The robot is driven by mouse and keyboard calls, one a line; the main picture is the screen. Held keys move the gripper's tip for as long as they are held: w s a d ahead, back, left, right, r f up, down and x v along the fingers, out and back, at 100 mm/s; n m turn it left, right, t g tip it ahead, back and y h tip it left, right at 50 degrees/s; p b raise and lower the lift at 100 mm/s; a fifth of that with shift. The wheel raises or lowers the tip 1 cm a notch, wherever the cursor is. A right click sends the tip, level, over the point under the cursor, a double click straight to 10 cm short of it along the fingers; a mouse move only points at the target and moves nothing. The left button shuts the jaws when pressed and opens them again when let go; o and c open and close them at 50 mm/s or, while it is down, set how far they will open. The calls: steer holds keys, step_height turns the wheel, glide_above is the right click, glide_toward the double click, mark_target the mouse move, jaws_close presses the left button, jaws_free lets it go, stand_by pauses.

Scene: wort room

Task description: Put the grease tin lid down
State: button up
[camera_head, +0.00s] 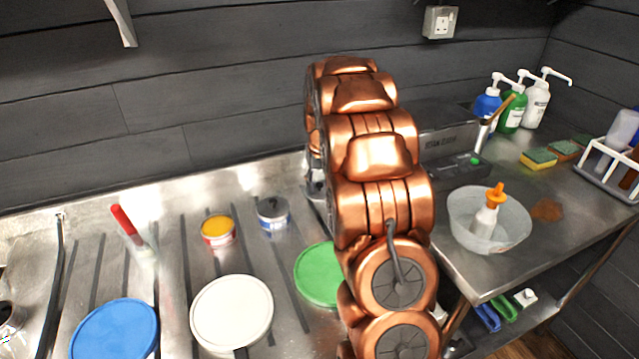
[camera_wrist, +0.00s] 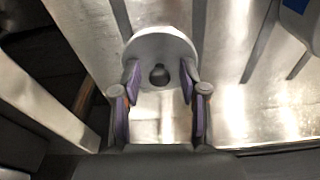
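The lid's height above the bench is hard to tell. In the head view my copper arm hides the gripper and lid. A small tin with a white and blue side and a dark grey top (camera_head: 272,213) stands left of my arm. A blue and grey thing, perhaps this tin, shows at the wrist view's upper right (camera_wrist: 298,22).
A yellow-topped tin (camera_head: 218,232), a red-handled tool (camera_head: 127,222), and blue (camera_head: 115,330), white (camera_head: 232,312) and green (camera_head: 319,274) round lids are on the grooved steel bench. A bowl (camera_head: 460,222) and pump bottles stand right. Bare steel shows between the things left of my arm.

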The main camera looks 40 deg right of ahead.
mark_target(321, 194)
step_height(321, 194, up, 12)
steer(key=s+b, duration=0.1)
steer(key=shift+s+a+b, duration=0.15)
steer(key=shift+a+b, duration=0.1)
steer(key=shift+b, duration=0.1)
stand_by(0.4)
steer(key=s+a+n+g, duration=0.1)
steer(key=s+a+n, duration=0.1)
steer(key=s+a, duration=1.45)
steer(key=s+a+f, duration=0.2)
steer(key=s+a, duration=0.1)
steer(key=s, duration=0.3)
steer(key=s+a+f+n+g, duration=0.1)
steer(key=s+a+f, duration=0.2)
steer(key=s, duration=0.4)
steer(key=s+a+f+n+g, duration=0.1)
steer(key=s+a+f, duration=0.1)
steer(key=s+a, duration=0.2)
steer(key=shift+s+a+f, duration=0.1)
steer(key=shift+s+f, duration=0.1)
steer(key=shift+s, duration=0.5)
steer(key=shift+s+a+f, duration=0.1)
steer(key=shift+s+f, duration=0.1)
steer(key=shift+s, duration=0.45)
